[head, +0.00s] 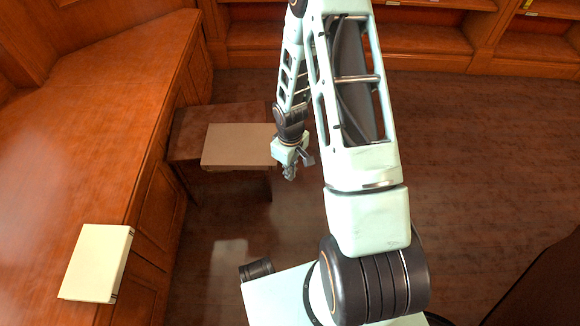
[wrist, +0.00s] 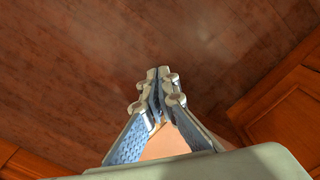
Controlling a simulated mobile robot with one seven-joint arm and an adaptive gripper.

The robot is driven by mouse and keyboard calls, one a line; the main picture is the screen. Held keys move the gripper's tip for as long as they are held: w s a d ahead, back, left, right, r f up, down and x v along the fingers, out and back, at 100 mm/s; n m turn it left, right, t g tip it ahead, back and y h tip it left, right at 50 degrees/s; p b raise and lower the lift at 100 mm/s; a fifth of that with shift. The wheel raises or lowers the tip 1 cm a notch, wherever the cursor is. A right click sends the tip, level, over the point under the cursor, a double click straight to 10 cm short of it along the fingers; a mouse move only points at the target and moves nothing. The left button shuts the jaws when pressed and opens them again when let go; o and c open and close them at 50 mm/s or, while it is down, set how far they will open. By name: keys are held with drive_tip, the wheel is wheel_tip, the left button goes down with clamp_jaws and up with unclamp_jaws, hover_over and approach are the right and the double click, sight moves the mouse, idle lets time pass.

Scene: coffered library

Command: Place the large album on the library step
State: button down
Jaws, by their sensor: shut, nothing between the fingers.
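A large flat cream album (head: 235,145) lies on the dark wooden library step (head: 187,135), towards its front and right side. Its right end is partly hidden by my gripper, so I cannot tell whether it overhangs there. My gripper (head: 290,174) is shut and empty, pointing down just right of the album's right end. In the wrist view the closed fingertips (wrist: 160,78) are over bare floor. A pale tan surface shows between the finger bases; I cannot tell what it is.
A second, smaller-looking cream book (head: 97,262) lies on the long wooden counter (head: 90,150) at the left. The step stands against the counter's panelled front. Wooden shelves (head: 430,40) line the back. The floor (head: 480,150) right of my arm is clear.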

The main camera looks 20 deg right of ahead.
drive_tip(key=shift+w+a+f+b, duration=0.35)
drive_tip(key=shift+w+a+f, duration=0.25)
drive_tip(key=shift+w, duration=0.25)
drive_tip(key=shift+w+a+f+b, duration=0.35)
drive_tip(key=shift+w+a+f, duration=0.2)
drive_tip(key=shift+w, duration=0.25)
drive_tip(key=shift+w, duration=0.1)
